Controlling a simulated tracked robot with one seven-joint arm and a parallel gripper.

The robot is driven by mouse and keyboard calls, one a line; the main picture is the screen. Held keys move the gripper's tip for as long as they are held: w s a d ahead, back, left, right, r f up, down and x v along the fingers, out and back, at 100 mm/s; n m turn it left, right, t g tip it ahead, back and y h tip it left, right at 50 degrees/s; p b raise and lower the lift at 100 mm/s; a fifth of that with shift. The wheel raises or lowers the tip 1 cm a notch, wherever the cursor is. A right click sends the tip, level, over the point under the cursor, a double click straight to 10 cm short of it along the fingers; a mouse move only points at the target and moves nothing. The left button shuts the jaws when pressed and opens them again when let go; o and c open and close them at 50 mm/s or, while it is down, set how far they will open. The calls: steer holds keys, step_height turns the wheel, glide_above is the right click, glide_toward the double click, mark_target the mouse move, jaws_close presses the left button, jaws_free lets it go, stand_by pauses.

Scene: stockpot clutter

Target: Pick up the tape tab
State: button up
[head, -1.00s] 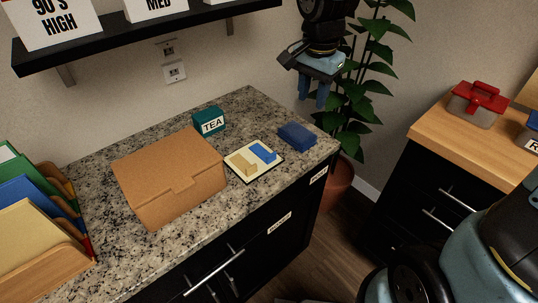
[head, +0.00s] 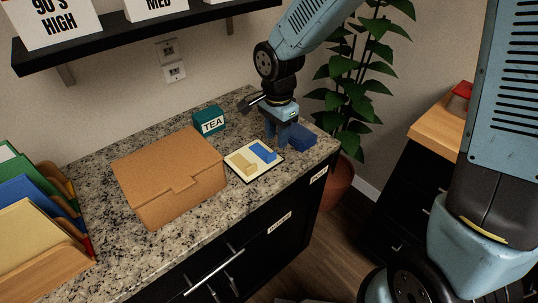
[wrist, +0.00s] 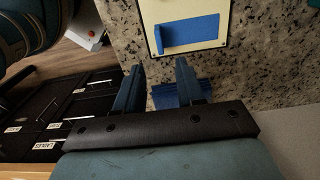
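A cream board (head: 241,171) with a dark edge lies on the granite counter. It bears a blue raised tab (head: 263,151) and a tan raised tab (head: 246,166); I cannot tell for sure which is the tape tab. The blue tab shows as a flat piece with an upright end in the wrist view (wrist: 190,33); the tan one is out of that view. My gripper (head: 277,141) points down near the board's back right side. Its fingers are apart and empty in the wrist view (wrist: 160,66), just short of the board.
A blue block (head: 301,138) sits right beside my gripper, partly hidden by a finger in the wrist view (wrist: 180,95). A teal tea box (head: 209,120) and a large cardboard box (head: 170,175) stand left of the board. The counter's front edge is close.

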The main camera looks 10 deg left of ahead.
mark_target(268, 157)
steer(key=shift+a+f, duration=0.1)
steer(key=shift+f, duration=2.85)
jaws_close()
